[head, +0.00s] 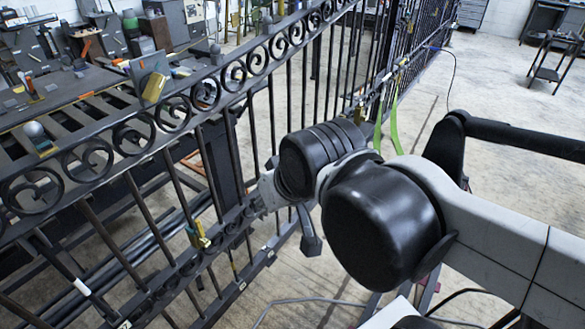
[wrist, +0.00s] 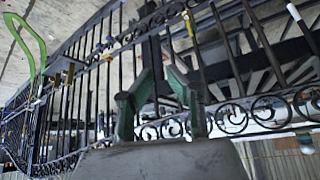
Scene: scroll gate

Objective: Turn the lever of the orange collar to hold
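No orange collar with a lever can be made out for certain in either view. A small yellow fitting (head: 197,236) sits on the lower rail of the dark scroll gate (head: 130,190) in the head view. A yellow piece also shows at the top of the wrist view (wrist: 187,20). Other small brass-coloured fittings (wrist: 70,73) sit farther along the gate. My gripper (wrist: 160,105) has its two greenish fingers apart, with nothing seen held between them. Gate bars show behind the fingers. In the head view my arm largely hides the gripper, close to the gate.
Gate bars and scrolls run close along my arm. Green straps (head: 394,125) hang by the gate beyond my wrist; a green loop (wrist: 25,45) shows in the wrist view. A cluttered workbench (head: 60,110) stands behind the gate. The floor at the right has open room around a small stand (head: 555,60).

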